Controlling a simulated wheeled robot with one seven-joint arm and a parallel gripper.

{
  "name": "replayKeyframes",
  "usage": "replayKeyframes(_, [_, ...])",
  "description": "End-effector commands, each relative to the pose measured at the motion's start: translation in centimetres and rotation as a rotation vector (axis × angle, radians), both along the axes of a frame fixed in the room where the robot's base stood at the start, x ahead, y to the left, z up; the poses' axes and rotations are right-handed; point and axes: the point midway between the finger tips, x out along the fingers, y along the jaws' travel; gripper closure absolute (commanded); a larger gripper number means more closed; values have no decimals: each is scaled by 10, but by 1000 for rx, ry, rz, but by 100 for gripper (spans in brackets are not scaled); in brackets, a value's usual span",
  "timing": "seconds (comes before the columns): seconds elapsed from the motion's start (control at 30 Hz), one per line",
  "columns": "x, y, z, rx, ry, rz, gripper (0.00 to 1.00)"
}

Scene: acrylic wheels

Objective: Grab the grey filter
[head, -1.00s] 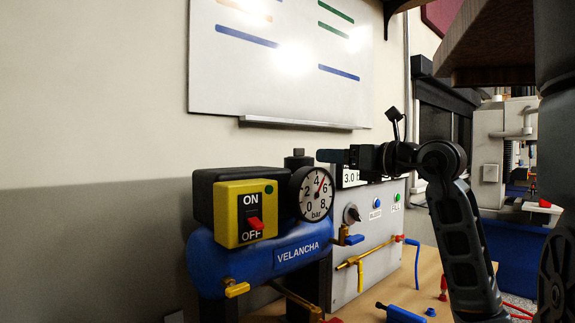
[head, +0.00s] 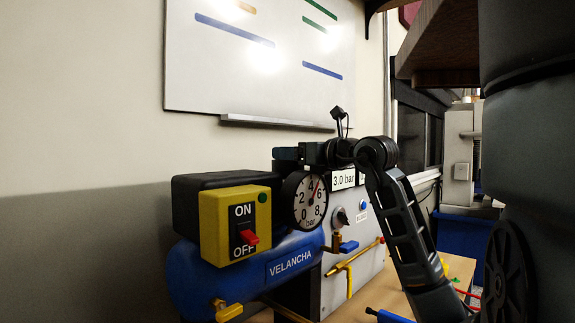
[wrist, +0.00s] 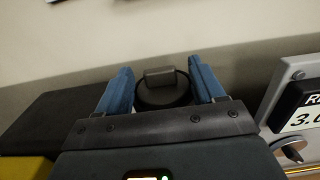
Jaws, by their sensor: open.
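The grey filter, a dark grey cylinder with a smaller block-shaped top, shows in the wrist view (wrist: 162,94). It sits between the two blue fingers of my gripper (wrist: 160,72), with a gap visible on each side. My gripper is open and holds nothing. In the head view my gripper (head: 284,157) reaches left just above and behind the gauge, and the filter is hidden there by the gripper and gauge.
A round gauge (head: 306,199), a yellow ON/OFF switch box (head: 226,224) and a blue VELANCHA tank (head: 290,262) crowd below my gripper. A grey panel (head: 345,265) stands right of them. A whiteboard (head: 270,75) hangs on the wall behind.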

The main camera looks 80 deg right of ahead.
Motion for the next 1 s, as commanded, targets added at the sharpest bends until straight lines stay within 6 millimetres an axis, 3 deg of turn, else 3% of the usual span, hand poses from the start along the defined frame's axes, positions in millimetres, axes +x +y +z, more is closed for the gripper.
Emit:
replayKeyframes(0.13, [13,-7,0,0,0,0,32])
replayKeyframes(0.4, [15,-8,0,0,0,0,32])
replayKeyframes(1.0, [15,-8,-1,1,0,0,88])
